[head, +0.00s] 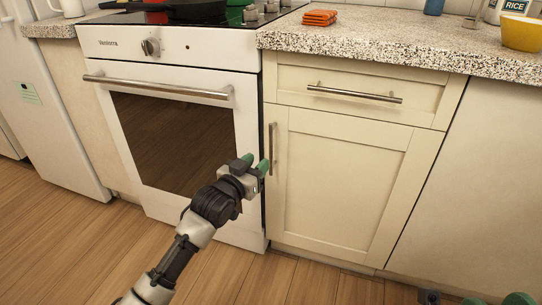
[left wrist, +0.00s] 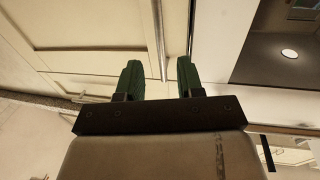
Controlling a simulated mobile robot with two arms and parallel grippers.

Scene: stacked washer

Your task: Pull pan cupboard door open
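The cream cupboard door (head: 335,185) is shut, below a drawer and to the right of the oven. Its vertical metal bar handle (head: 271,148) is near the door's left edge. My left gripper (head: 254,164) is open at the lower part of this handle. In the left wrist view the handle (left wrist: 158,40) runs down toward the gap between the two green fingers (left wrist: 158,80), which are apart and not closed on it. My right gripper (head: 497,300) is partly cut off at the bottom right edge; its green fingertips are apart, away from the door.
The white oven (head: 170,125) with its bar handle (head: 158,87) stands just left of the cupboard. The drawer (head: 358,90) above the door is shut. A speckled counter (head: 380,45) holds orange cloths (head: 320,18) and a yellow bowl (head: 522,33). The wooden floor before the door is clear.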

